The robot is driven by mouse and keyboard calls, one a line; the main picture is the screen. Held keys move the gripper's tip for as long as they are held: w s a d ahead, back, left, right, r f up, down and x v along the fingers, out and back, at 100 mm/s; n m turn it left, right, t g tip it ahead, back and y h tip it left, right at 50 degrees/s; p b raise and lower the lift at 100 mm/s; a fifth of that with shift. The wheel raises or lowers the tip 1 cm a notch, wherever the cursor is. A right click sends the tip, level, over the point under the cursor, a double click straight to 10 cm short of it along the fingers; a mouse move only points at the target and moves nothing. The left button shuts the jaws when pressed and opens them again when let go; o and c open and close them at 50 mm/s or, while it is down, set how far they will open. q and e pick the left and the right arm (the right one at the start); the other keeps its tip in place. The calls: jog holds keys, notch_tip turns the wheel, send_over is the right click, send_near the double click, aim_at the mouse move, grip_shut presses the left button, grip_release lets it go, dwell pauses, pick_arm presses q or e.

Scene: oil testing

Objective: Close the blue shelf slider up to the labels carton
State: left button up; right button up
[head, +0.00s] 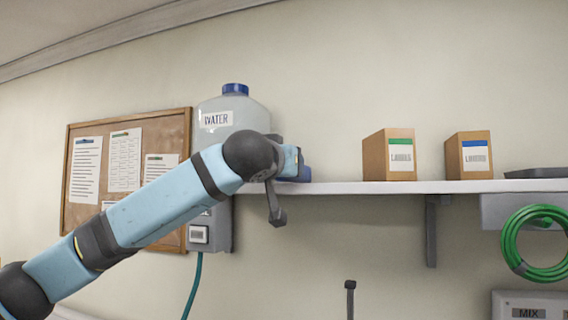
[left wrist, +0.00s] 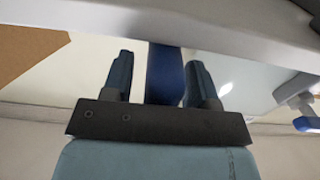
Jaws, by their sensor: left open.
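The blue slider (head: 305,174) sits on the white shelf (head: 350,187), right of the water jug and mostly hidden behind my left gripper (head: 290,162). In the left wrist view the blue slider (left wrist: 164,75) stands between the two open fingers of my left gripper (left wrist: 160,82), with a visible gap on the left side. Contact on the right side is unclear. A brown carton with a green-banded label (head: 401,155) stands farther right, with bare shelf between it and the slider. A second carton with a blue-banded label (head: 475,155) stands beyond it. Their lettering is blurred. My right gripper is out of view.
The water jug (head: 232,112) stands just left of the slider. A dark flat tray (head: 537,173) lies at the shelf's right end. A bracket (head: 431,230) and a green hose coil (head: 508,245) are below the shelf. A cork board (head: 165,126) hangs at left.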

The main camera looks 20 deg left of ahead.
pick_arm(q)
jog(key=shift+c, duration=0.4)
grip_shut()
jog(key=shift+s+d+b, duration=0.1)
jog(key=shift+d+b, duration=0.25)
jog(key=shift+d, duration=0.2)
jog(key=d+b, duration=0.1)
jog(key=d, duration=0.2)
jog(key=shift+d, duration=0.35)
jog(key=d, duration=0.7)
jog(key=shift+s+d, duration=0.15)
jog(key=shift+d, duration=0.2)
jog(key=shift+o, duration=0.4)
grip_release()
